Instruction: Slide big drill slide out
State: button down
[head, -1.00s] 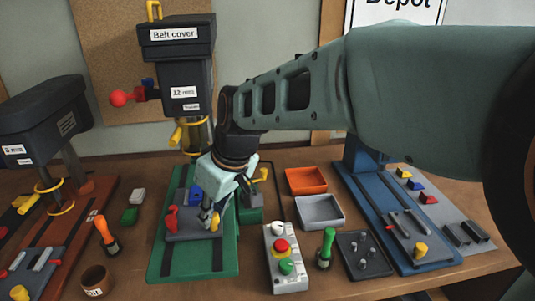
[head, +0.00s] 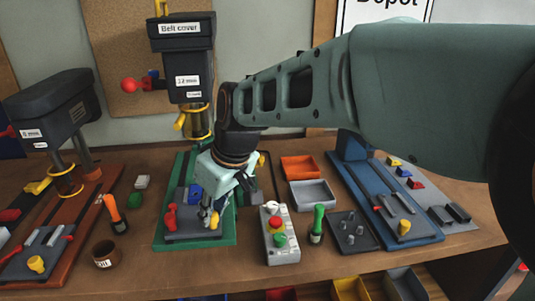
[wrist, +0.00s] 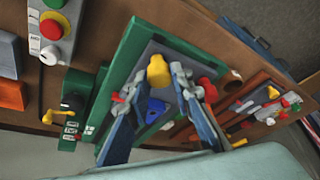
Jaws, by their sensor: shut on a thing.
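The big drill (head: 187,85), labelled 12 mm, stands on a green base (head: 172,190). Its dark grey slide (head: 192,236) lies near the front end of that base. The slide carries a red handle (head: 170,217), a blue block (head: 195,193) and a yellow knob (head: 214,222) at its front right. My gripper (head: 209,212) reaches down to the slide and is shut on the yellow knob. The wrist view shows the knob (wrist: 158,72) between the two fingertips (wrist: 160,82), partly covered by them.
To the left stands a smaller drill (head: 50,105) on a brown base. A control box (head: 279,240) with buttons and a green-handled tool (head: 317,225) are right of the green base. A brown cup (head: 105,254) is front left. Coloured bins (head: 350,288) sit below the table edge.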

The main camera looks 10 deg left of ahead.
jog(key=shift+s+f, duration=0.1)
jog(key=shift+s, duration=0.1)
jog(key=c, duration=1.7)
grip_release()
jog(key=shift+s, duration=0.1)
jog(key=shift+r, duration=0.2)
jog(key=shift+r, duration=0.35)
notch_tip(320, 180, up, 9)
jog(key=shift+r, duration=0.2)
